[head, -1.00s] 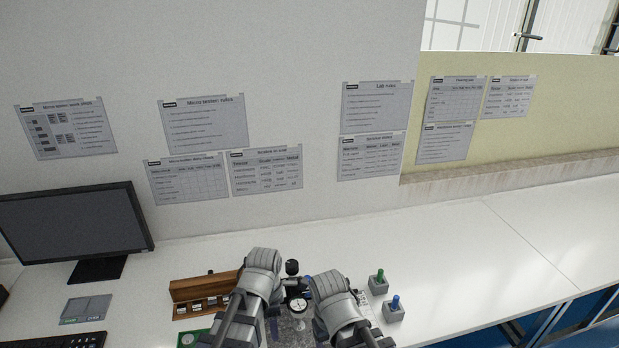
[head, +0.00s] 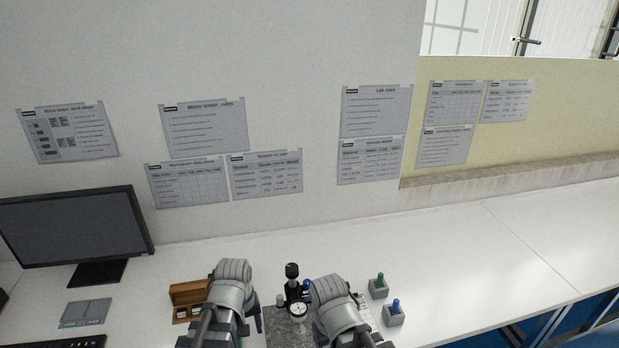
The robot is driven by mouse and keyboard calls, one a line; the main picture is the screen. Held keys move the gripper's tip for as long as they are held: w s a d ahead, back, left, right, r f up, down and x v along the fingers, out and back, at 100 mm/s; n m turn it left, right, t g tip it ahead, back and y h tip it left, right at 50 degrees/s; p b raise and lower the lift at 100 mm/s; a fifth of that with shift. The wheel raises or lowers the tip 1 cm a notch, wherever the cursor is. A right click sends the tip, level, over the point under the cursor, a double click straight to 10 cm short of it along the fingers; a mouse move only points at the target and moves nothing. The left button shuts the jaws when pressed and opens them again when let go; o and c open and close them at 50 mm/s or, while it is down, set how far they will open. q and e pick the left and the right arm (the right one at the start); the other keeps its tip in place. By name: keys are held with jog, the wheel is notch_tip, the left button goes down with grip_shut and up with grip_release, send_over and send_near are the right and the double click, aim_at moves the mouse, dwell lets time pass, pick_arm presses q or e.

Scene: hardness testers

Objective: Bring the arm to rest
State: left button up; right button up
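My two arms come up from the bottom edge of the head view. The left arm's grey wrist stands in front of the wooden box (head: 188,292), and the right arm's wrist is just right of the tester with a round dial (head: 298,309). Both grippers are hidden behind or below the wrists, so I cannot see their fingers or whether they hold anything. The tester has a black knob on top and stands upright on a speckled grey base, between the two arms.
A monitor (head: 75,228) stands at the left, with a grey pad (head: 86,312) and a keyboard (head: 75,342) in front. Two small grey blocks with a green peg (head: 379,288) and a blue peg (head: 394,315) stand right of my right arm. The white bench (head: 480,255) further right is clear.

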pick_arm(q)
jog(key=s+d+f+m+y+b, duration=0.1)
jog(key=s+d+f+m+b, duration=0.4)
jog(key=d+m, duration=0.3)
jog(key=shift+s+d+f+g+b, duration=0.3)
jog(key=shift+s+d+g, duration=0.1)
jog(key=shift+s+d, duration=0.35)
pick_arm(e)
notch_tip(320, 180, down, 6)
jog(key=shift+r, duration=0.2)
jog(key=shift+s, duration=0.1)
